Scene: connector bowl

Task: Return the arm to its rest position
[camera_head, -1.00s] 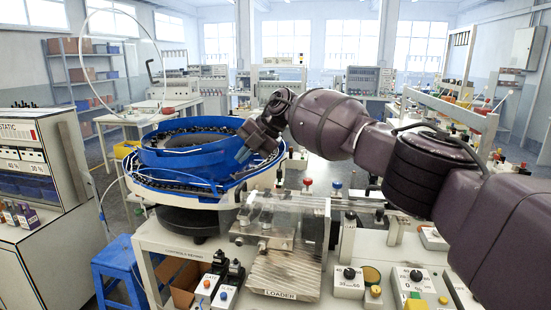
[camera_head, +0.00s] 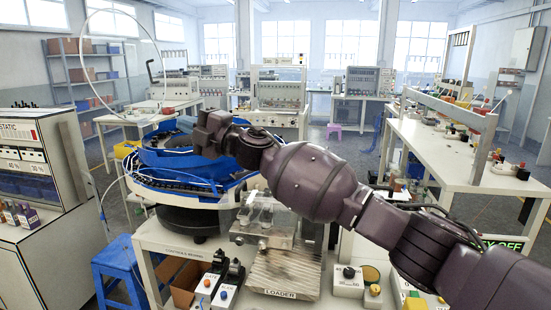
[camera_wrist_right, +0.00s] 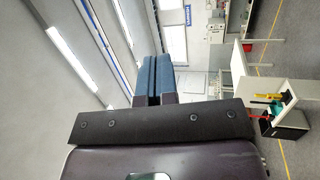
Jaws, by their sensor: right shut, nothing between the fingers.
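My right arm, dark purple, comes in from the right in the head view and reaches across to the left. My right gripper (camera_head: 188,127) is over the blue bowl (camera_head: 150,158), in front of part of its rim and inside. In the right wrist view the two blue fingers (camera_wrist_right: 153,78) lie together, shut and empty, with the room's windows and ceiling behind them. My left gripper is not in view.
The loader block (camera_head: 285,272) and a control box with a black knob (camera_head: 349,281) stand on the bench below my arm. A blue stool (camera_head: 121,262) stands at the left. A white workbench (camera_head: 455,160) with a frame is at the right. Open floor lies behind.

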